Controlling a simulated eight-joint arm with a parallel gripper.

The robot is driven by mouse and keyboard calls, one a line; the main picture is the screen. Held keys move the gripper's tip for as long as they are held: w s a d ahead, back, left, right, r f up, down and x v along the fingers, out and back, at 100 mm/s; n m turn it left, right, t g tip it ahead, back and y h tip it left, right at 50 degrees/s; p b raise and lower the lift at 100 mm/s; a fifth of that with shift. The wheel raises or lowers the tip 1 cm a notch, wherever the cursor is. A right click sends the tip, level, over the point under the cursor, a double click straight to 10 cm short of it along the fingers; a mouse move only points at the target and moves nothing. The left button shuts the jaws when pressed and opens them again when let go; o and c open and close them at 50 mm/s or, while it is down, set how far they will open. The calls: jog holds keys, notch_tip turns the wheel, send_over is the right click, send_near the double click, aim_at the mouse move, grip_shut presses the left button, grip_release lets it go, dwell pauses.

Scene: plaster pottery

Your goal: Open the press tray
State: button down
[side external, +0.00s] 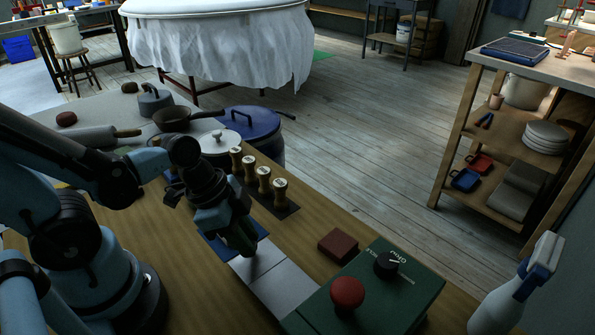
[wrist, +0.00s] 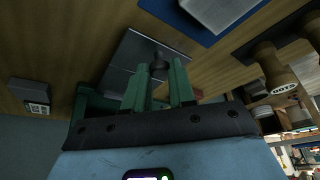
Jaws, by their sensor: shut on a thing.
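The green press (side external: 400,292) stands at the front right in the side external view, with a red knob and a black dial on top. The flat grey tray (side external: 281,287) reaches out from its left side over the table. My gripper (side external: 246,254) is low at the tray's outer end. In the wrist view, the green fingers of my gripper (wrist: 159,88) are on either side of a dark round knob (wrist: 159,64) and shut on it. The grey tray (wrist: 128,58) shows behind the knob. The fingers hide part of the tray and press.
A blue mat (side external: 262,239) lies beside my gripper. Wooden stamps (side external: 264,178) stand on a dark mat behind it. A red-brown block (side external: 338,245) lies near the press. A white pot (side external: 219,142) and a blue pot (side external: 248,122) stand farther back. A spray bottle (side external: 512,287) is at the right.

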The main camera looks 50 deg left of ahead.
jog(key=shift+a, duration=0.2)
jog(key=c, duration=0.9)
grip_release()
jog(key=shift+c, duration=0.2)
jog(key=v, duration=0.7)
jog(key=shift+r, duration=0.2)
jog(key=w+a+r+n+t+y, duration=0.2)
jog(key=w+r+n+t+y, duration=0.1)
jog(key=w+n, duration=0.5)
jog(key=shift+a+r+n+t, duration=0.25)
jog(key=shift+a+n+t, duration=0.1)
jog(key=shift+n+t, duration=0.15)
